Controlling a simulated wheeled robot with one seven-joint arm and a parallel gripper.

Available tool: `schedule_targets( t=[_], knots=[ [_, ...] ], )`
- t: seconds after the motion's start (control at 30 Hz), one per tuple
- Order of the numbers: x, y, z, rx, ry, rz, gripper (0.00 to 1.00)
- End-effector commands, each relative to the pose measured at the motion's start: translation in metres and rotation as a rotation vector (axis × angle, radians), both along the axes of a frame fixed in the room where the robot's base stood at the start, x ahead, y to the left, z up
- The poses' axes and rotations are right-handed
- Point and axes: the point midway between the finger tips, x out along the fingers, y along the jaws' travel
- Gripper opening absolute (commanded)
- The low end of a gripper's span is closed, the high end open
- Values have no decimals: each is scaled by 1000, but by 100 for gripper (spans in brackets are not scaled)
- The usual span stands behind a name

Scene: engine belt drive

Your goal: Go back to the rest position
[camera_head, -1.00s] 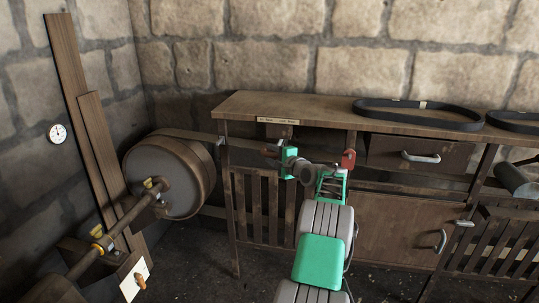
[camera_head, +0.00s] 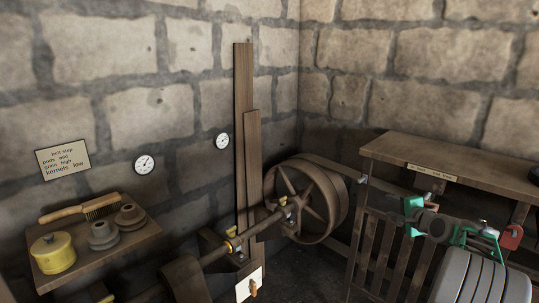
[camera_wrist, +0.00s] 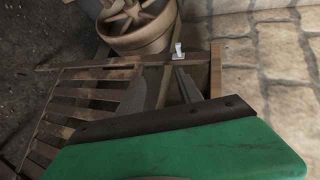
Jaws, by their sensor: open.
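My gripper (camera_wrist: 161,88) is open in the wrist view. Its two grey fingers stand apart with nothing between them. Behind the fingers are the slatted wooden front of a bench (camera_wrist: 95,95) and a spoked wheel (camera_wrist: 140,28). In the head view my green and grey arm rises at the lower right, in front of the wooden bench (camera_head: 470,165). The fingertips are too small to make out clearly there. The spoked wheel (camera_head: 312,200) stands left of the arm, mounted on a shaft (camera_head: 255,230).
Two round gauges (camera_head: 145,164) and a sign (camera_head: 62,158) are on the stone wall. Tall wooden boards (camera_head: 243,130) stand near the corner.

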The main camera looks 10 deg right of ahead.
Motion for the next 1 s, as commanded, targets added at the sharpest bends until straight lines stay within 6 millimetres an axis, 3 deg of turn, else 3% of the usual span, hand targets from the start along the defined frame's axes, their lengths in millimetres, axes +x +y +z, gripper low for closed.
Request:
schedule_targets(
  t=[0.03, 0.1, 0.23, 0.3, 0.37, 0.4, 0.5, 0.6, 0.7, 0.8, 1.0],
  knots=[
    [14, 51, 24, -79, 71, 75, 42],
    [17, 113, 32, -194, 182, 177, 42],
    [-7, 225, 43, -408, 373, 386, 42],
    [-35, 280, 46, -522, 467, 509, 42],
    [-67, 324, 48, -620, 542, 622, 42],
    [-92, 349, 47, -683, 590, 700, 42],
    [-162, 399, 43, -832, 695, 895, 42],
    [-224, 426, 33, -944, 773, 1065, 42],
    [-264, 436, 24, -1006, 818, 1173, 42],
    [-280, 437, 18, -1029, 837, 1215, 42],
    [-280, 437, 16, -1028, 839, 1217, 42]
  ],
)
